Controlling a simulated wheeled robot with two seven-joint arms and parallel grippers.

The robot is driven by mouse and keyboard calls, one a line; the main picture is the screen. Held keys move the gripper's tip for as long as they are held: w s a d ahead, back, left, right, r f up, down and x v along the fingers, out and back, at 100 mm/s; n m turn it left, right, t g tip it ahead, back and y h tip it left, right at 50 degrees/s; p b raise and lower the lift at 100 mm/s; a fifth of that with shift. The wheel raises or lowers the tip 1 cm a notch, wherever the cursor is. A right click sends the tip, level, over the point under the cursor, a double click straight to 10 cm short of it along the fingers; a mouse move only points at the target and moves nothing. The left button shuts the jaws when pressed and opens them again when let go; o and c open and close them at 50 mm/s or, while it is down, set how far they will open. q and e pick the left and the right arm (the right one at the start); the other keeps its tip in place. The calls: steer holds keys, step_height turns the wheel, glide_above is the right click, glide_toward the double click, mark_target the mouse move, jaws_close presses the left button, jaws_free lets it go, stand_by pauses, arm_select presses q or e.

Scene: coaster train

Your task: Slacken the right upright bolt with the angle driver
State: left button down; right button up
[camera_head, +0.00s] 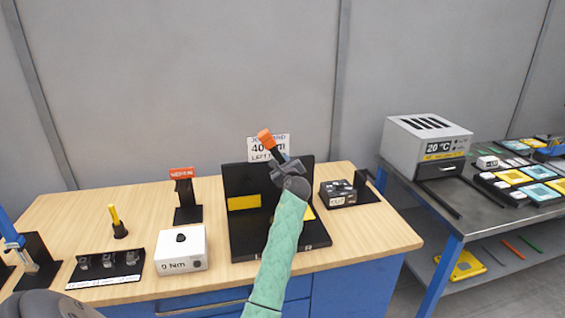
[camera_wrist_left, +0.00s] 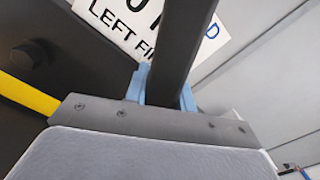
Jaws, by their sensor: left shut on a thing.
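The black fixture (camera_head: 240,181) stands on the wooden bench, with an upright back panel, yellow strips and an R at the right of its base. My left gripper (camera_head: 285,168) is in front of and above the panel, shut on a dark tool with an orange end, apparently the angle driver (camera_head: 265,138). In the left wrist view its blue fingers (camera_wrist_left: 165,92) close around the dark bar (camera_wrist_left: 178,35). A dark round knob (camera_wrist_left: 27,55) shows on a black surface there; I cannot tell which bolt it is. My arm hides the fixture's middle and I cannot make out the right upright bolt.
A sign (camera_head: 284,143) stands behind the fixture. Left of it are a white 0 Nm box (camera_head: 181,252), a red-topped stand (camera_head: 184,190) and a yellow-handled tool (camera_head: 115,218). A dark box (camera_head: 338,194) is at right. The bench's front right is bare.

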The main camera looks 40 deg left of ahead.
arm_select(q)
steer(key=shift+r+p, duration=0.3)
steer(key=shift+p, duration=0.05)
stand_by(0.6)
steer(key=shift+s+d+f, duration=0.1)
steer(key=shift+d+f, duration=0.05)
stand_by(0.6)
